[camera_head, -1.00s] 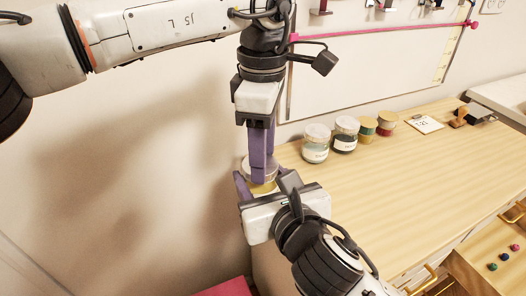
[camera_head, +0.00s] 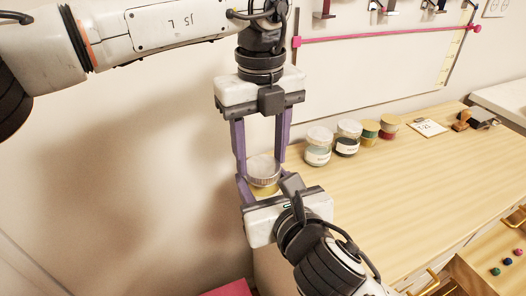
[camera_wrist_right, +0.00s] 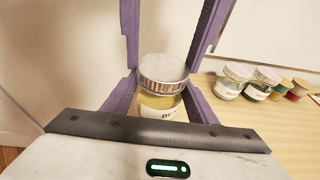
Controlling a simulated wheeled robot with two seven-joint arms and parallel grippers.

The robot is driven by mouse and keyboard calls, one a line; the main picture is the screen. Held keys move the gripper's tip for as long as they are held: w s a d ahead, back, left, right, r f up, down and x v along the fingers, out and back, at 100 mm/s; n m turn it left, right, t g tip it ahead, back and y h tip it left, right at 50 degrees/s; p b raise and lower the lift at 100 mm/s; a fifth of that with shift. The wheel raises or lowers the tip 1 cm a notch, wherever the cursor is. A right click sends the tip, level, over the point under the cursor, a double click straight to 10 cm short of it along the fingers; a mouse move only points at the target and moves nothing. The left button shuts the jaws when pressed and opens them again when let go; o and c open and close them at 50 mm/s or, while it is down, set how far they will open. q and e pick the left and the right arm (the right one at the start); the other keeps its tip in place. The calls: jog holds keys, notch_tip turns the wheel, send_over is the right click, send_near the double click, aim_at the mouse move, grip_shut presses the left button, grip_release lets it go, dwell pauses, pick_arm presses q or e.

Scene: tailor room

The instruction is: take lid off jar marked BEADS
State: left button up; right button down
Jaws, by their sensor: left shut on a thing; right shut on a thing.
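A glass jar (camera_wrist_right: 160,104) with yellowish contents and a silver lid (camera_head: 263,167) is held upright off the left end of the table. Its label in the right wrist view is partly hidden; only the first letters, like "BE", show. My right gripper (camera_head: 266,187) is shut on the jar body, with purple fingers on either side. My left gripper (camera_head: 262,164) comes straight down from above and is shut on the lid, one finger on each side. The lid (camera_wrist_right: 163,70) sits on the jar top; no clear gap shows between them.
Two other lidded jars (camera_head: 318,150) (camera_head: 348,141) stand on the wooden table (camera_head: 370,190), beside a green-yellow spool (camera_head: 369,131) and a red one (camera_head: 389,129). A card (camera_head: 428,127) and stamp (camera_head: 461,121) lie farther right. The table's middle is clear. An open drawer (camera_head: 482,277) holds small coloured items.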

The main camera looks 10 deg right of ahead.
pick_arm(q)
jog(key=n, duration=0.4)
jog(key=shift+a+n, duration=0.1)
jog(key=shift+n, duration=0.2)
jog(key=n, duration=0.4)
jog(key=shift+s, duration=0.15)
jog(key=n, duration=0.4)
jog(key=shift+s+a, duration=0.1)
jog(key=n, duration=0.4)
jog(key=shift+s, duration=0.1)
jog(key=o, duration=1.2)
jog(key=shift+r, duration=0.1)
